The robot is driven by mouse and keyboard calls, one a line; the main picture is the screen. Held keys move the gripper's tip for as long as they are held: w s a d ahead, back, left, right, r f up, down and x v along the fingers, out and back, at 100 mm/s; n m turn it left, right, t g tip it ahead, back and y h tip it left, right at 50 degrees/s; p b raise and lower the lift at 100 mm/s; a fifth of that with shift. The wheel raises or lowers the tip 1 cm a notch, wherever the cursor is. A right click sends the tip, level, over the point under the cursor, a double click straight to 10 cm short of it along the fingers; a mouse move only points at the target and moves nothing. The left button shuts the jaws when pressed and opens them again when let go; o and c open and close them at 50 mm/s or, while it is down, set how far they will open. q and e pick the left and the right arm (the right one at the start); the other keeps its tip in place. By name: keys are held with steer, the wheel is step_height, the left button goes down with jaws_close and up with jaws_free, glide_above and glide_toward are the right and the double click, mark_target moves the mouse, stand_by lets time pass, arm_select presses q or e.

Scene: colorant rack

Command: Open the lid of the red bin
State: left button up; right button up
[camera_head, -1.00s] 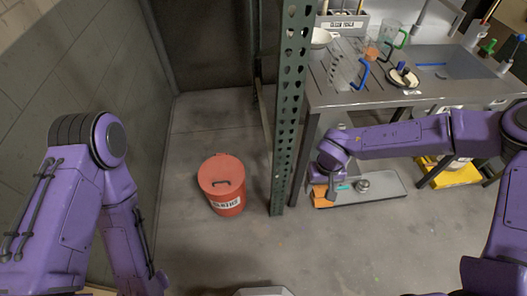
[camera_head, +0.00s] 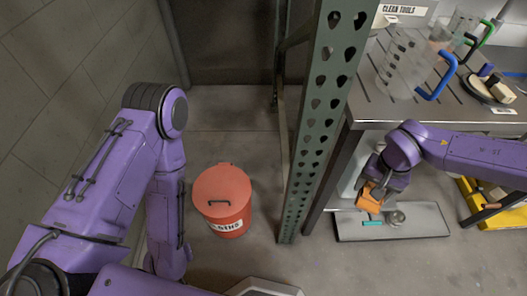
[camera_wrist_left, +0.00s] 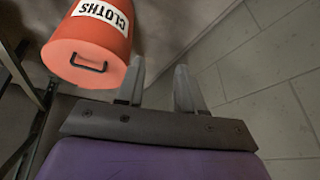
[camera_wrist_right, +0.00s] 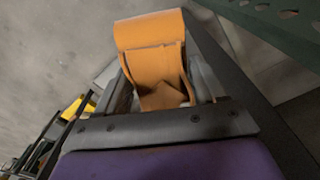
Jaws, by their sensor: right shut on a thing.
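The red bin (camera_head: 227,222) stands on the floor left of the green post, with a white label on its side. Its lid (camera_head: 222,189) is shut and has a dark handle (camera_head: 219,202) on top. In the left wrist view the bin's label (camera_wrist_left: 103,12) reads CLOTHS, and the handle (camera_wrist_left: 89,63) shows beside my left gripper. My left gripper (camera_wrist_left: 160,75) is open and empty, apart from the handle; the head view hides its fingers. My right gripper (camera_wrist_right: 165,95) is shut on an orange cloth (camera_wrist_right: 152,50), which also shows in the head view (camera_head: 369,197).
A green perforated post (camera_head: 318,130) stands between the bin and the steel table (camera_head: 375,105). A grey tray (camera_head: 425,222) with small items lies on the floor under the table. A wall (camera_head: 70,90) runs along the left. Floor around the bin's front is clear.

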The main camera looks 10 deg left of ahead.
arm_select(q)
steer(key=w+f+n+t+b, duration=0.1)
steer(key=w+f+b, duration=0.2)
steer(key=f+b, duration=0.45)
steer(key=w+f+n+b, duration=0.1)
steer(key=w+f+b, duration=0.1)
steer(key=f+b, duration=0.5)
steer(key=w+d+r+n+g+h+p, duration=0.1)
steer(key=w+d+r+n+g+h, duration=0.2)
steer(key=w+r+n, duration=1.1)
steer(key=w+f+b, duration=0.1)
steer(key=f, duration=0.2)
steer(key=w+f+m+b, duration=0.1)
steer(key=w+f+b, duration=0.1)
steer(key=f, duration=0.2)
steer(key=w+f+m+t+b, duration=0.1)
steer(key=w+f+b, duration=0.1)
steer(key=f, duration=0.1)
steer(key=shift+d+f, duration=0.3)
steer(key=shift+d, duration=0.1)
arm_select(e)
steer(key=w+f+n, duration=0.3)
steer(key=f, duration=1.2)
steer(key=shift+w+f, duration=0.15)
steer(key=shift+f, duration=0.15)
arm_select(q)
jaws_close()
